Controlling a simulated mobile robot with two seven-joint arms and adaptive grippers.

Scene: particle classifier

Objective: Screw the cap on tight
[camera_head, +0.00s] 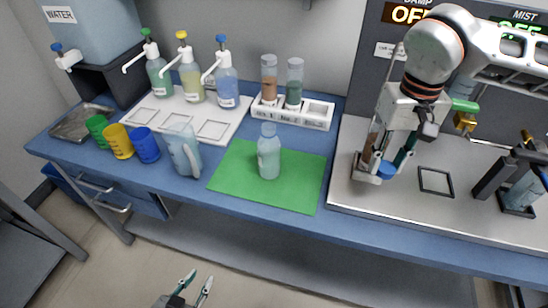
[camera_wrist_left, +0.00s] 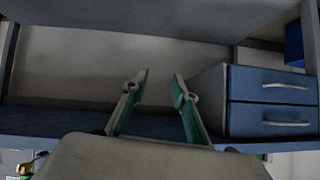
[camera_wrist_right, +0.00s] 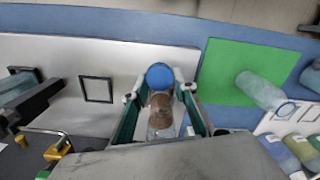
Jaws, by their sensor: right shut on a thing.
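My right gripper (camera_head: 385,172) points down over the grey tray at the right and is shut on a round blue cap (camera_head: 387,169). In the right wrist view the blue cap (camera_wrist_right: 160,76) lies between the two fingertips. A clear vessel with brown contents (camera_wrist_right: 160,108) shows right beside the cap, between the fingers. Whether the cap is seated on it cannot be told, as the fingers hide the join. My left gripper (camera_head: 190,287) is open and empty, low in front of the table; its spread fingers show in the left wrist view (camera_wrist_left: 158,85).
A pale blue bottle (camera_head: 268,155) stands on the green mat (camera_head: 300,185). A white rack (camera_head: 318,115) holds two vials. Pump bottles, coloured cups and a jug (camera_head: 183,150) stand at the left. A dark fixture (camera_head: 515,205) stands right of my right gripper. A square outline (camera_head: 436,181) lies between.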

